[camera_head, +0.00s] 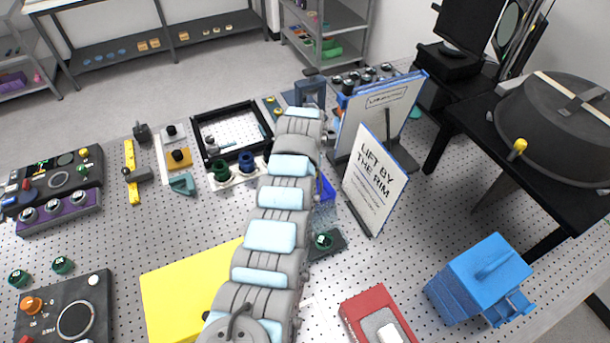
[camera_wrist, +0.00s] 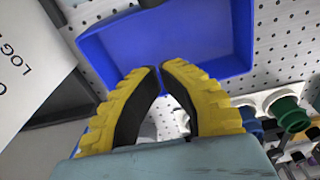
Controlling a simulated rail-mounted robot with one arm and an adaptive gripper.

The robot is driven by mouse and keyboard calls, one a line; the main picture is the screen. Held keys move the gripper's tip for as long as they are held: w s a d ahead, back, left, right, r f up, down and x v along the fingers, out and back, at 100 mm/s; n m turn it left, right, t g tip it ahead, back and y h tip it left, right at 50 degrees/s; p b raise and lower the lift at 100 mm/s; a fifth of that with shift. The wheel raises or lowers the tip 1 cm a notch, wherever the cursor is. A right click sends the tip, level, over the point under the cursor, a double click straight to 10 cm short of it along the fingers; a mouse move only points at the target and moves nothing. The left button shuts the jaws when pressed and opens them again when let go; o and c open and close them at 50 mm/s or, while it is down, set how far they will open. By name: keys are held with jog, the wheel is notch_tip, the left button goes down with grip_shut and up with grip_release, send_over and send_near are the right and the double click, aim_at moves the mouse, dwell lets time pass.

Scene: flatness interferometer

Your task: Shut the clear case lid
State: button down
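I cannot make out a clear case lid for certain in either view. A black rectangular frame (camera_head: 208,118) lies on the perforated bench left of my arm in the head view. The bench's hole pattern shows inside it, and I cannot tell whether it is the case or whether a clear lid covers it. My gripper (camera_wrist: 160,68) has yellow ribbed fingers with dark inner pads. Its tips meet or nearly meet, with nothing seen between them, over a blue tray (camera_wrist: 215,55). My gripper is hidden in the head view.
Two upright sign boards (camera_head: 375,180) stand right of my arm. Green and blue knobs (camera_head: 221,170) sit on a white holder left of it. A blue box (camera_head: 480,278), red box (camera_head: 378,318) and yellow panel (camera_head: 190,290) occupy the front. A black round-topped instrument (camera_head: 560,130) stands right.

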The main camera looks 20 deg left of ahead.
jog(key=shift+w+f+b, duration=0.1)
jog(key=shift+f+b, duration=0.4)
jog(key=shift+f, duration=2.15)
jog(key=shift+r+p, duration=0.2)
jog(key=shift+p, duration=0.1)
jog(key=shift+d, duration=0.15)
jog(key=shift+s+d+r+p, duration=0.2)
jog(key=shift+s+d+p, duration=0.1)
jog(key=shift+s+p, duration=0.15)
jog(key=shift+s+d+r+p, duration=0.25)
jog(key=shift+s+d+p, duration=0.4)
jog(key=shift+s+d, duration=0.2)
jog(key=shift+r, duration=0.1)
